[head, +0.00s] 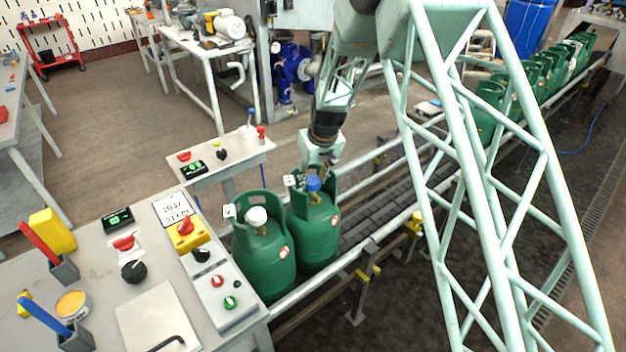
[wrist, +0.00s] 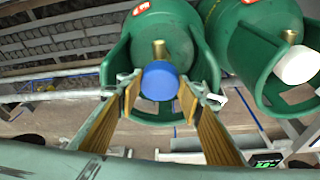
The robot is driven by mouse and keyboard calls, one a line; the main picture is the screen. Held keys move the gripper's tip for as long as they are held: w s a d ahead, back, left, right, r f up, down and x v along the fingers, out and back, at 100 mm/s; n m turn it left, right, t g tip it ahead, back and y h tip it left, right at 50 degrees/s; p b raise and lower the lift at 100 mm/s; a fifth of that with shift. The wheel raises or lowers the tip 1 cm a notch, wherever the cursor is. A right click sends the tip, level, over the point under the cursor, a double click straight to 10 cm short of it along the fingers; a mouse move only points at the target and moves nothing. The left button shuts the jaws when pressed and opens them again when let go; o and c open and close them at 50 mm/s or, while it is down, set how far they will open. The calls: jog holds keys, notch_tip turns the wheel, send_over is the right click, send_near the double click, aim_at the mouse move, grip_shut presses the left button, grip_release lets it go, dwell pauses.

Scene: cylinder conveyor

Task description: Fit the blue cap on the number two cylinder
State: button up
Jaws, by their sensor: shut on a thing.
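Two green cylinders stand side by side at the near end of the conveyor. The right one (head: 314,232) has the blue cap (head: 314,183) at its brass valve, inside the collar. My gripper (head: 320,172) reaches into that collar from above and is shut on the blue cap. In the wrist view the cap (wrist: 160,80) sits between my wooden-looking fingers, in front of the brass valve (wrist: 158,48); I cannot tell whether it is seated. The left cylinder (head: 264,258) carries a white cap (head: 257,216), also in the wrist view (wrist: 295,65). Their number tags are unreadable.
A control bench (head: 90,270) with knobs and buttons stands at the left, close to the cylinders. A small side table (head: 225,160) is behind them. The conveyor (head: 385,205) is empty behind the cylinders; several more green cylinders (head: 530,85) stand farther along.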

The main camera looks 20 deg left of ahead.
jog(key=shift+f+b, duration=0.55)
jog(key=shift+f, duration=0.3)
jog(key=o, duration=0.8)
jog(key=v, duration=1.2)
dwell(0.4)
dwell(0.8)
jog(key=shift+d, duration=0.1)
